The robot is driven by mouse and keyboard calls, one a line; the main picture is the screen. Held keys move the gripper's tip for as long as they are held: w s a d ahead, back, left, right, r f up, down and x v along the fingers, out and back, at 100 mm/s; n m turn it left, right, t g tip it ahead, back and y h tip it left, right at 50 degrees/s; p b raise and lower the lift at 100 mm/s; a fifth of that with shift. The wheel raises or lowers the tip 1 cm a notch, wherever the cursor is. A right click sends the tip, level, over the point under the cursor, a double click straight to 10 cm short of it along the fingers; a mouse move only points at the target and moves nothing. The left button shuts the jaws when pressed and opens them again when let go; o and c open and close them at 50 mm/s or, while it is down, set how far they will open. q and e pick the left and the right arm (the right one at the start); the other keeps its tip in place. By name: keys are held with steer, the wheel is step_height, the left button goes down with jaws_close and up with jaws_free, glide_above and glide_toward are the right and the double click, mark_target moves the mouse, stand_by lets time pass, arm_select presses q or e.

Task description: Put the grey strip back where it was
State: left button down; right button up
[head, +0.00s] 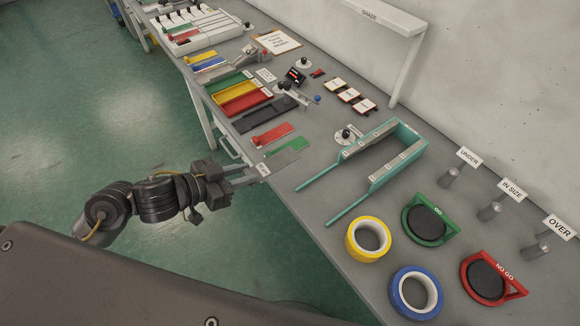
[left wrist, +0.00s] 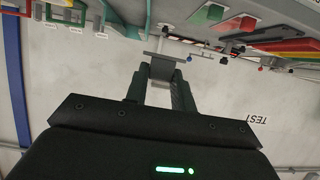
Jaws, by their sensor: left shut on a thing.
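My left gripper (head: 250,174) reaches in from the left at the table's front edge. Its fingers are shut on a flat grey strip (head: 283,160), which points away from the gripper, close to a green strip (head: 288,146). In the left wrist view the grey strip (left wrist: 161,66) shows between the fingertips, partly hidden by them. I cannot tell whether it touches the table. A small white label (head: 263,169) is by the fingertips; a label reading TEST shows in the left wrist view (left wrist: 262,118). My right gripper is not in view.
A red strip (head: 272,135) lies behind the green one. Coloured trays (head: 243,100) stand further left.

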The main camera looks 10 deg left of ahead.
mark_target(266, 163)
arm_select(q)
steer(key=x, duration=0.8)
steer(key=shift+w+a, duration=0.25)
steer(key=shift+w, duration=0.35)
steer(key=f, duration=0.1)
steer(key=w+d+f, duration=0.1)
steer(key=f, duration=0.1)
steer(key=w+f, duration=0.1)
steer(key=shift+w+d+f, duration=0.2)
steer(key=shift+w+d, duration=0.05)
steer(key=shift+w+d+f, duration=0.25)
steer(key=shift+w+f, duration=0.2)
steer(key=shift+f, duration=0.2)
step_height(266, 163, down, 3)
steer(key=shift+w+d+r, duration=0.1)
steer(key=shift+f, duration=0.25)
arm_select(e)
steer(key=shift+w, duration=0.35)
arm_select(q)
steer(key=shift+f, duration=0.2)
steer(key=c, duration=1.2)
jaws_free()
steer(key=shift+o, duration=0.2)
